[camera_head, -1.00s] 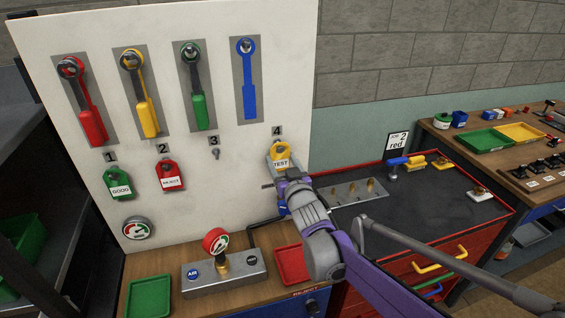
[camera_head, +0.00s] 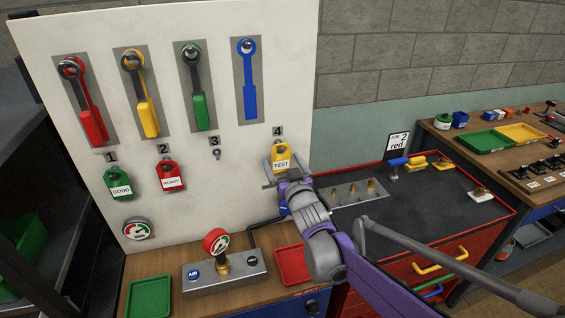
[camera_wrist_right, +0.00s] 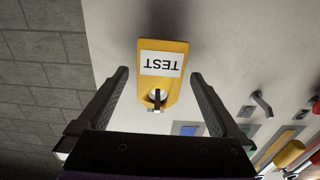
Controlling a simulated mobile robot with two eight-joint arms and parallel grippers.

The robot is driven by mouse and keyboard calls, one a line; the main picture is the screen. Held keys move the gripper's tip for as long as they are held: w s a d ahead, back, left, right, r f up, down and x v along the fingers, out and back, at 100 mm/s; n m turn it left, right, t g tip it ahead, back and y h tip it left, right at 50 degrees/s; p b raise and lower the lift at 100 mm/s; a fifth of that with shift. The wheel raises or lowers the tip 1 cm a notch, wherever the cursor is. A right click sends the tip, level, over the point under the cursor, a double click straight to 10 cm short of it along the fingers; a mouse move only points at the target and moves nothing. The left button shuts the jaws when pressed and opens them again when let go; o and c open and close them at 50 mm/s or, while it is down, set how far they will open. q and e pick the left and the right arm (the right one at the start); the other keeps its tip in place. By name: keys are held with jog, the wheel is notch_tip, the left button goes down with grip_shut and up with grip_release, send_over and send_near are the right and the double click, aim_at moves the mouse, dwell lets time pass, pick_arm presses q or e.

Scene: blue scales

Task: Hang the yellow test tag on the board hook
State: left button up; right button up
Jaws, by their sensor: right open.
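The yellow test tag (camera_head: 281,158), with a white TEST label, hangs on the board hook under number 4. In the right wrist view, the tag (camera_wrist_right: 172,47) appears upside down, with the hook (camera_wrist_right: 156,98) through its hole. My right gripper (camera_head: 283,172) is open at the tag, its fingers spread to either side with visible gaps. In the right wrist view the open fingers (camera_wrist_right: 160,77) frame the tag without touching it. My left gripper is not in view.
A green tag (camera_head: 119,184) and a red tag (camera_head: 171,178) hang under numbers 1 and 2. Hook 3 (camera_head: 217,154) is bare. Wrenches hang above. A gauge block (camera_head: 225,278) and red tray (camera_head: 293,264) sit below; the red cabinet (camera_head: 430,225) stands right.

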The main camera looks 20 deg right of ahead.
jog(key=s+b, duration=0.1)
jog(key=s, duration=1)
jog(key=s+f+g, duration=0.6)
jog(key=s+f, duration=0.4)
jog(key=s, duration=0.3)
jog(key=s+f+g, duration=0.6)
jog(key=s+f, duration=0.5)
jog(key=s, duration=0.2)
jog(key=shift+d+g+h, duration=0.2)
jog(key=shift+g+h, duration=0.1)
